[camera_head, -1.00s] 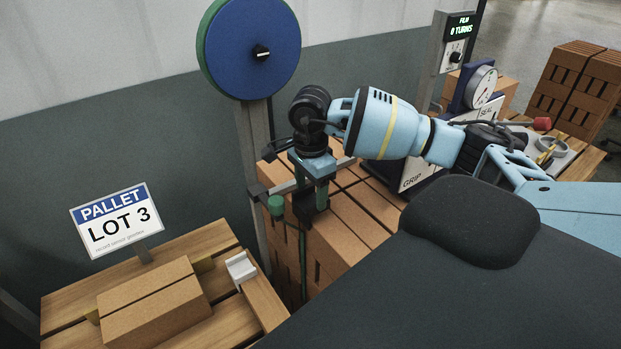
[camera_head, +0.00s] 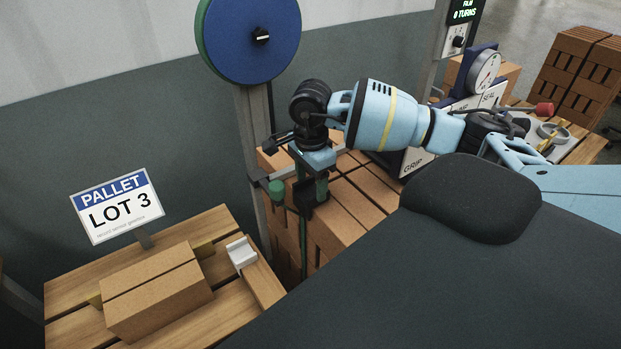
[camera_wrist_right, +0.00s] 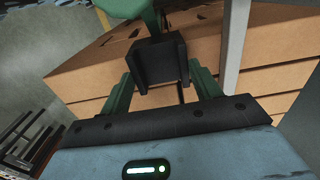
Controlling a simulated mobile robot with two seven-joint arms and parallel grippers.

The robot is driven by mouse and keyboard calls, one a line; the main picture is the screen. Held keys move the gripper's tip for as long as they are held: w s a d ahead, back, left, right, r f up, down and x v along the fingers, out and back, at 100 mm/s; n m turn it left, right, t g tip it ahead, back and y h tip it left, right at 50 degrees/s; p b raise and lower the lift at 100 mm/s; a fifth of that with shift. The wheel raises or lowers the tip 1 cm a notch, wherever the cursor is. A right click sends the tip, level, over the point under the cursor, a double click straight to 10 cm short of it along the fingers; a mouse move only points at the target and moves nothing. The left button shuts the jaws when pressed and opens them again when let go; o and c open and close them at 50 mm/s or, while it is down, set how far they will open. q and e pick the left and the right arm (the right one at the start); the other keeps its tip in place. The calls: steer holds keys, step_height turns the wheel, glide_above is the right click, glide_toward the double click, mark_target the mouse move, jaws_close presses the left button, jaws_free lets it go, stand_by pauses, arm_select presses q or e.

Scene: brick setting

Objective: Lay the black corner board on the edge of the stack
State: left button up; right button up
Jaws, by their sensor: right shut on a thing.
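The stack of brown bricks (camera_head: 360,208) stands in the middle of the head view, with dark gaps between its courses. My right gripper (camera_head: 314,190) points down at the stack's near left top edge. Its green fingers are shut on the black corner board (camera_head: 307,203), a short dark angled piece. In the right wrist view the corner board (camera_wrist_right: 160,63) sits between the fingertips, in front of the brick faces (camera_wrist_right: 95,72). I cannot tell whether the board touches the bricks. My left gripper is out of view.
A post with a blue film reel (camera_head: 250,35) and a green knob (camera_head: 276,190) stands close left of my right gripper. A pallet (camera_head: 75,265) at left carries bricks (camera_head: 160,296) and a LOT 3 sign (camera_head: 117,206). A dial gauge (camera_head: 485,72) stands behind the stack at right.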

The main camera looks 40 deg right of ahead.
mark_target(311, 194)
steer(key=shift+f, duration=0.35)
steer(key=o, duration=1.1)
steer(key=shift+r, duration=0.1)
step_height(311, 194, up, 8)
steer(key=shift+f+b, duration=0.15)
steer(key=shift+b, duration=0.2)
